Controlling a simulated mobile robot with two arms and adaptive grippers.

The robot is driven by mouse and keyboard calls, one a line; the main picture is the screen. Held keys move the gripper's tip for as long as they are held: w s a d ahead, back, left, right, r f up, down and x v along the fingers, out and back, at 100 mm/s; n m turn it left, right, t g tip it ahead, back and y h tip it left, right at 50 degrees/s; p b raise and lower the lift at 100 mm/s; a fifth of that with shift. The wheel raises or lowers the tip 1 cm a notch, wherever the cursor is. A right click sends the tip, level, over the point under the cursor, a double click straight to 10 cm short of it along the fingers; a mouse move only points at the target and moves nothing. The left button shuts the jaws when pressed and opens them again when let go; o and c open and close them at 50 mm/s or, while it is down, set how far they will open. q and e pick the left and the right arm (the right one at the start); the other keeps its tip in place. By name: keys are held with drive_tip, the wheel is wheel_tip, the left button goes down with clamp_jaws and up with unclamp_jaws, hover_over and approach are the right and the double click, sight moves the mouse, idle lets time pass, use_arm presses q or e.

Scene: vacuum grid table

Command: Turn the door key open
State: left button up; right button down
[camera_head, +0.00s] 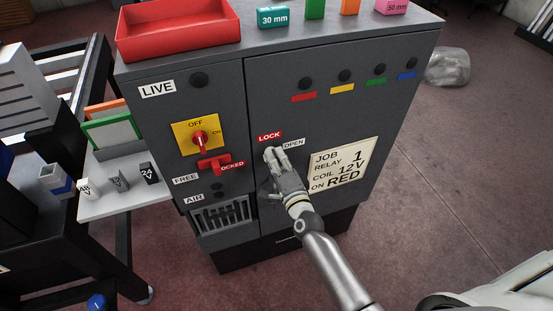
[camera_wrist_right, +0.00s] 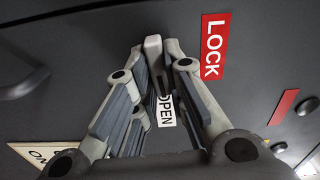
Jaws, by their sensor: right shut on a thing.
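The dark grey cabinet door (camera_head: 345,112) fills the right part of the cabinet front. A red LOCK label (camera_head: 269,136) and a white OPEN label (camera_head: 293,143) mark the key spot. My right gripper (camera_head: 273,157) is at the door just below these labels, shut on the door key. My left gripper is not in view.
Left of the door are a red rotary switch (camera_head: 200,139) on a yellow plate and a red handle (camera_head: 214,162). A job card (camera_head: 343,165) is on the door. A red tray (camera_head: 178,35) stands on top. A side shelf (camera_head: 130,200) juts out left.

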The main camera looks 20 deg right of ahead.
drive_tip(key=shift+w+r, duration=0.1)
drive_tip(key=shift+r, duration=0.1)
drive_tip(key=c, duration=1.5)
unclamp_jaws()
drive_tip(key=shift+f, duration=0.15)
drive_tip(key=s, duration=1.2)
drive_tip(key=shift+d, duration=0.2)
